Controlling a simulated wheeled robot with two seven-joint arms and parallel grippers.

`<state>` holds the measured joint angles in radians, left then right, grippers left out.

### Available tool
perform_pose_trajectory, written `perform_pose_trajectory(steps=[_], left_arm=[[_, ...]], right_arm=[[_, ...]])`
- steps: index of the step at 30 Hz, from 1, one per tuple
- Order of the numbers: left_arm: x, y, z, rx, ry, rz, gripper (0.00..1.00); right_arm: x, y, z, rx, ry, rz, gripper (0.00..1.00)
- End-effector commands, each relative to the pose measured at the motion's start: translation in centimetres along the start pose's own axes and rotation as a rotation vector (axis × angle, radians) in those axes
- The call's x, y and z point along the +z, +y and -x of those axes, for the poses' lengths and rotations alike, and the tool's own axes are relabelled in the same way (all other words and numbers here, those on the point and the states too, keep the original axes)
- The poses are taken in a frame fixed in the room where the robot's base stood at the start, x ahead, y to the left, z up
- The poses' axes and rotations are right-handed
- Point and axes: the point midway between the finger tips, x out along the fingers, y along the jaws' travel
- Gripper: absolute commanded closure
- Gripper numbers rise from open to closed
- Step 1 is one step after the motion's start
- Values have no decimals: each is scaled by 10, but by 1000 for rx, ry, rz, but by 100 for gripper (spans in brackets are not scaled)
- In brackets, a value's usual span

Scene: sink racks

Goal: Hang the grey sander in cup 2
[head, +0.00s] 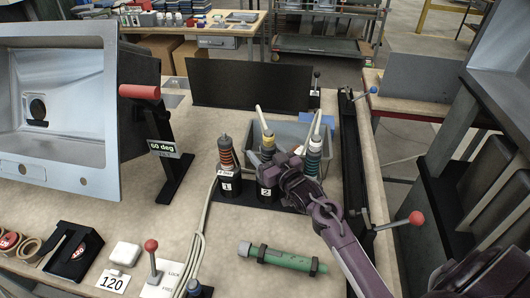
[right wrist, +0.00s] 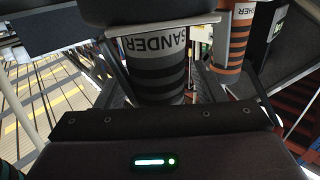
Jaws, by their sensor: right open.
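The grey sander (head: 267,148), with a yellow collar and dark bands, stands upright in cup 2 (head: 267,190) of the black rack. Its cable rises from the top. In the right wrist view the sander's grey body (right wrist: 152,65) shows close up with the label SANDER. My right gripper (head: 284,162) is open, at the right side of the sander. Whether its fingers touch the sander I cannot tell. My left gripper is not in view.
An orange-banded tool (head: 226,155) stands in cup 1 (head: 227,187). A white-and-teal tool (head: 314,155) stands right of cup 2, close to my gripper. A grey bin (head: 290,132) is behind. A green cylinder (head: 283,258) lies in front. A sink panel (head: 60,110) stands left.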

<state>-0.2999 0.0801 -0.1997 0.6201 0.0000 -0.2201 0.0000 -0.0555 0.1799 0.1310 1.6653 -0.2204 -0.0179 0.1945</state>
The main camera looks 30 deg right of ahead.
Motion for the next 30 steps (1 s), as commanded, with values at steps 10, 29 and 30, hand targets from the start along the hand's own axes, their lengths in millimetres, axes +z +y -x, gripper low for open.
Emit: perform_pose_trajectory(steps=[10,29,30], left_arm=[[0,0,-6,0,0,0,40],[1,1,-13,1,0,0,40],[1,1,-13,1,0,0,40]], right_arm=[[5,0,27,0,-6,1,38],[0,0,78,0,-1,0,38],[0,0,78,0,-1,0,38]])
